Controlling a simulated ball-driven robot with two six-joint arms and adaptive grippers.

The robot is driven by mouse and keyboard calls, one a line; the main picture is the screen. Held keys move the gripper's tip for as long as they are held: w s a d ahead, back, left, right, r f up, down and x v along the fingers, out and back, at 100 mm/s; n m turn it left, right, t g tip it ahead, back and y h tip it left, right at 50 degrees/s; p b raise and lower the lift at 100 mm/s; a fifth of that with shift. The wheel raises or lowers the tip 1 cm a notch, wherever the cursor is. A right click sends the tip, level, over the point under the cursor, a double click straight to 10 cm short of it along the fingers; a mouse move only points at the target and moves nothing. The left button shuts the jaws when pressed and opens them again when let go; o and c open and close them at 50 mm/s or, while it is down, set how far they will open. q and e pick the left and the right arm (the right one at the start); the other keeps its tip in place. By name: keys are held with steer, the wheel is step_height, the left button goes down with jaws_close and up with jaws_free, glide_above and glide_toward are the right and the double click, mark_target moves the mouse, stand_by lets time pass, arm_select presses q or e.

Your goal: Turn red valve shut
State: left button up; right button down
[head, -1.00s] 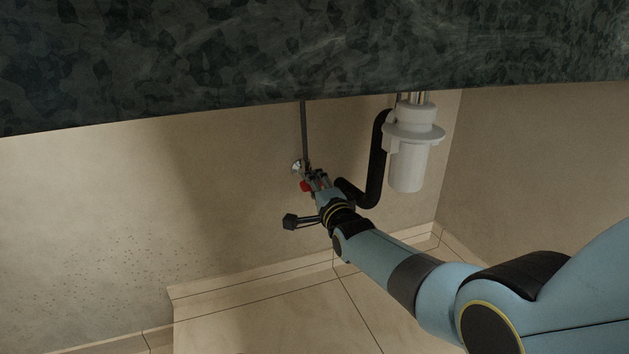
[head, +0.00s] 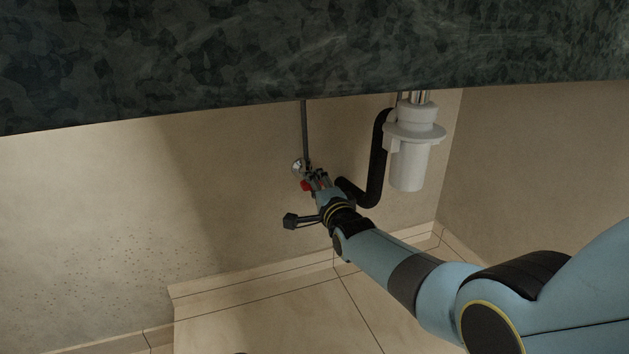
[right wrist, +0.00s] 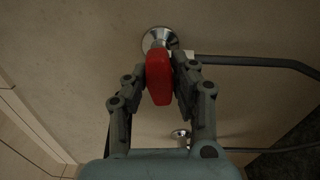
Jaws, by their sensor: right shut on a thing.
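The red valve handle (right wrist: 159,77) is between the two fingers of my right gripper (right wrist: 160,84) in the right wrist view. The gripper is shut on it, one finger pad on each side. Behind the handle a round chrome flange (right wrist: 158,38) sits against the wall. In the head view the red handle (head: 306,186) shows just left of my right gripper (head: 315,178), below the chrome flange (head: 298,165). The gripper hides part of the valve there. My left gripper is not in view.
A thin grey pipe (head: 304,130) rises from the valve to the dark stone counter (head: 300,60). A black bent drain hose (head: 376,160) and a white trap (head: 407,160) hang right of the gripper. A second chrome fitting (right wrist: 181,134) shows in the wrist view.

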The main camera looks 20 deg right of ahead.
steer(key=shift+a+r, duration=0.1)
steer(key=shift+a, duration=0.15)
steer(key=c, duration=1.1)
jaws_free()
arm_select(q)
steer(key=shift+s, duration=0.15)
arm_select(e)
steer(key=shift+o, duration=0.2)
steer(key=shift+d, duration=0.1)
steer(key=shift+s, duration=0.25)
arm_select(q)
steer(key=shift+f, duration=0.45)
arm_select(e)
steer(key=s, duration=1.1)
steer(key=shift+s+d+r, duration=0.15)
steer(key=shift+s, duration=0.15)
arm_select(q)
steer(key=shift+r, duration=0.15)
